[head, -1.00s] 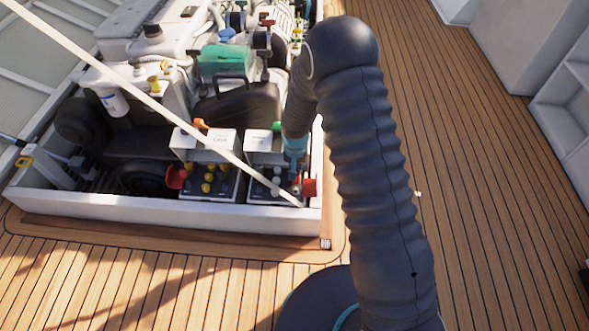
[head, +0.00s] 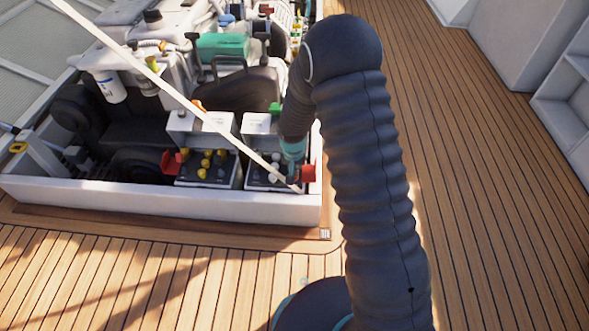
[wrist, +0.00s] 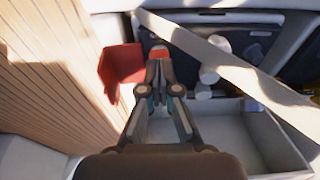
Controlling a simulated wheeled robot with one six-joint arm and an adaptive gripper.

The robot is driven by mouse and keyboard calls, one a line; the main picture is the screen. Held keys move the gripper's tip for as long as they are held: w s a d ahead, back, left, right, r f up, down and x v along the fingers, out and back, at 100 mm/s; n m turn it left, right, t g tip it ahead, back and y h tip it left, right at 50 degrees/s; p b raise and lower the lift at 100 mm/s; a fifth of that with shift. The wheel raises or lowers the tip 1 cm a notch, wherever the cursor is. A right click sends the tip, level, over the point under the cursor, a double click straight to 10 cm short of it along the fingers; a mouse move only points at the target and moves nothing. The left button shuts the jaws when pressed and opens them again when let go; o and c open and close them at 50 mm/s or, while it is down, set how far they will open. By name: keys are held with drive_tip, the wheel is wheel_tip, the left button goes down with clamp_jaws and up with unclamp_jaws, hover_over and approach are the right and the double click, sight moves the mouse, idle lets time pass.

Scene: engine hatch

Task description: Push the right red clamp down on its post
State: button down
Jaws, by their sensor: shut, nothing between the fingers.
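The right red clamp (head: 308,173) is at the right end of the right battery (head: 262,178), close to the hatch wall. In the wrist view its broad red part (wrist: 122,70) is left of my fingers, and a smaller red-orange piece shows at the fingertips. My gripper (head: 292,180) points down just left of the broad red part in the head view. In the wrist view my gripper (wrist: 159,68) has its fingertips together with nothing held. They overlap the small red piece; I cannot tell whether they touch it. The post is hidden.
A left red clamp (head: 171,163) is on the left battery (head: 210,168), which has yellow caps. A pale diagonal bar (head: 165,88) crosses in front of the batteries. The white hatch wall (head: 160,204) runs along the front. Open wooden deck (head: 470,200) lies to the right.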

drive_tip(key=shift+s+a+f+b, duration=0.1)
drive_tip(key=shift+s+f+b, duration=0.3)
drive_tip(key=shift+f+b, duration=0.35)
drive_tip(key=shift+r+p, duration=0.3)
drive_tip(key=shift+r, duration=0.1)
drive_tip(key=s+r+p, duration=0.2)
drive_tip(key=s+r, duration=0.3)
drive_tip(key=r, duration=0.6)
drive_tip(key=shift+s+a+r, duration=0.25)
drive_tip(key=shift+a+r, duration=0.05)
drive_tip(key=shift+a, duration=0.1)
